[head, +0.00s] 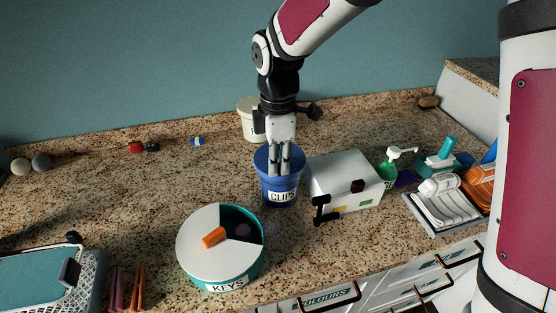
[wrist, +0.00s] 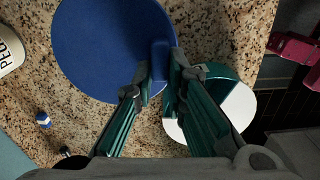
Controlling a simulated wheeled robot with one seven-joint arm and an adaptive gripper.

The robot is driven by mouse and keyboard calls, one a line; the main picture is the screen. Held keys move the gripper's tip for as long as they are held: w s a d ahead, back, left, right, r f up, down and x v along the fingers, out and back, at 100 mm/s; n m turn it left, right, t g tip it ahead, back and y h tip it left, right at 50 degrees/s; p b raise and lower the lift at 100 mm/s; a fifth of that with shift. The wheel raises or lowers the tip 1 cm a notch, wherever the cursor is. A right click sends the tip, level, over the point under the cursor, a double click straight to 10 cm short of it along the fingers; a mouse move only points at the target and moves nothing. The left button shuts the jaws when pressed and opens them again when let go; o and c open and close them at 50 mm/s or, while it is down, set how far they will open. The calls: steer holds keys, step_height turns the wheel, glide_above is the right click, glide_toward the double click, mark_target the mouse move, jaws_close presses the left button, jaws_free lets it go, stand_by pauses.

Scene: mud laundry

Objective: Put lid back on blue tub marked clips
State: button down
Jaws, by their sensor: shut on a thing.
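The blue tub marked CLIPS (head: 281,197) stands upright on the granite counter in the head view. My gripper (head: 279,172) points down over its top. In the wrist view my gripper (wrist: 161,82) is shut on the upright blue grip (wrist: 160,60) of a round blue lid (wrist: 105,45). In the head view the blue lid (head: 263,158) shows behind my fingers at the tub's top. I cannot tell whether it rests on the rim or is just above it. The lid hides the tub in the wrist view.
A teal tub marked KEYS (head: 228,287), with a part-white top, stands in front to the left. A white box (head: 340,178) is close on the right. A cream tub (head: 248,122) is behind. A tray (head: 435,222) lies far right.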

stand_by(0.3)
steer(key=c, duration=1.1)
jaws_free()
steer(key=shift+o, duration=0.2)
steer(key=shift+r, duration=0.1)
steer(key=shift+r+p, duration=1.4)
steer(key=shift+r, duration=2.05)
jaws_close()
